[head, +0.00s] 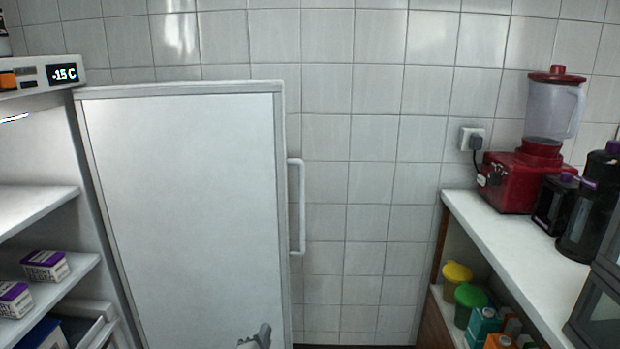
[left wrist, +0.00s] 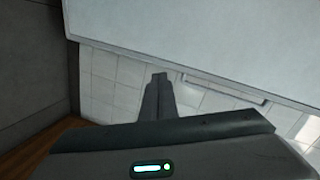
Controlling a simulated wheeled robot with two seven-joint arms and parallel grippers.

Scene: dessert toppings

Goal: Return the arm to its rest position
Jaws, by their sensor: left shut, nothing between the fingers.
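My left gripper (head: 257,337) shows at the bottom of the head view, in front of the lower part of the open freezer door (head: 190,200). In the left wrist view its fingers (left wrist: 159,80) are together with nothing between them. The door's white panel also fills the top of the left wrist view (left wrist: 220,40), apart from the fingertips as far as I can tell. My right gripper is in neither view.
The open freezer (head: 85,200) at left has shelves with small purple-and-white boxes (head: 45,265). At right, a counter (head: 520,240) holds a red blender (head: 520,175) and dark containers (head: 585,215). Tubs and cartons (head: 470,300) sit beneath it. A tiled wall (head: 370,200) stands behind.

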